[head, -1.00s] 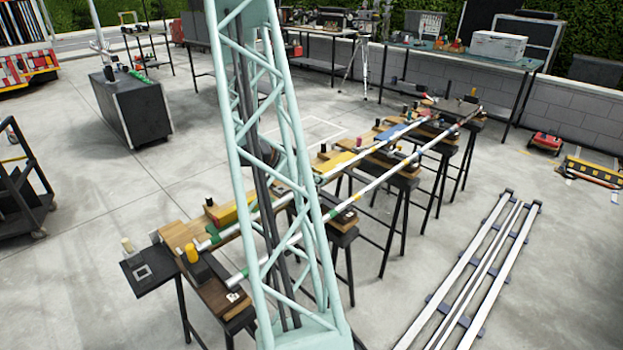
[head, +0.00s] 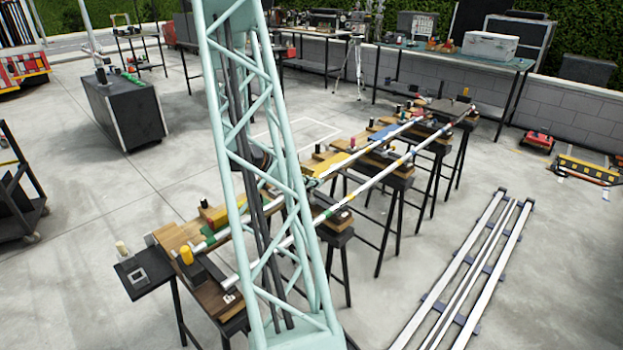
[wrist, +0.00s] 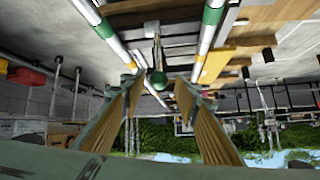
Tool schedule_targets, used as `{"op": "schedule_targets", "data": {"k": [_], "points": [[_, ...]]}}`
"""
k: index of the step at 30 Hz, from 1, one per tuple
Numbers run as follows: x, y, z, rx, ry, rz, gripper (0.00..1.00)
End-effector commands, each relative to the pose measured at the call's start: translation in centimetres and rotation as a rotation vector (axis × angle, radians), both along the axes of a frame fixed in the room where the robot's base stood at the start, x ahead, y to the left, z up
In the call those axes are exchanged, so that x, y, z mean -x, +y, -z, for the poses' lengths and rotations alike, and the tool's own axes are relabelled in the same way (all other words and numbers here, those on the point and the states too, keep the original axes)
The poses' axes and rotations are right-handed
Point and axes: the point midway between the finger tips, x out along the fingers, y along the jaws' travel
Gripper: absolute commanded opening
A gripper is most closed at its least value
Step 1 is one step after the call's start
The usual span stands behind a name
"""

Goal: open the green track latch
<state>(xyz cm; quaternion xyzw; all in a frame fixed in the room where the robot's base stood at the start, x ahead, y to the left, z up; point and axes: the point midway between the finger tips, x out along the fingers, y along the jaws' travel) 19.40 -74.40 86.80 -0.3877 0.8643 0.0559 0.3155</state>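In the wrist view a green ball knob (wrist: 158,78) sits at the end of a thin lever that hangs between two white track tubes. It looks like the handle of the green track latch. My gripper (wrist: 158,84) is open, one finger on each side of the knob, with a visible gap on both sides. I cannot tell how deep the knob lies between the fingertips. In the head view my lattice column hides my gripper, and I cannot make out the latch there.
The left track tube (wrist: 92,14) and right track tube (wrist: 209,30) flank the lever in the wrist view, with green and yellow bands. Wooden blocks (wrist: 265,20) lie to the right.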

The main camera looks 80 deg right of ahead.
Motion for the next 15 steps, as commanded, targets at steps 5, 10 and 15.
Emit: {"op": "schedule_targets", "data": {"k": [5,10,15], "points": [[0.0,0.1,-0.1,0.000,0.000,0.000,0.29],[-0.4,0.5,-0.5,0.001,-0.001,0.001,0.29],[-1.2,1.3,-1.4,0.002,-0.001,-0.001,0.29]]}}
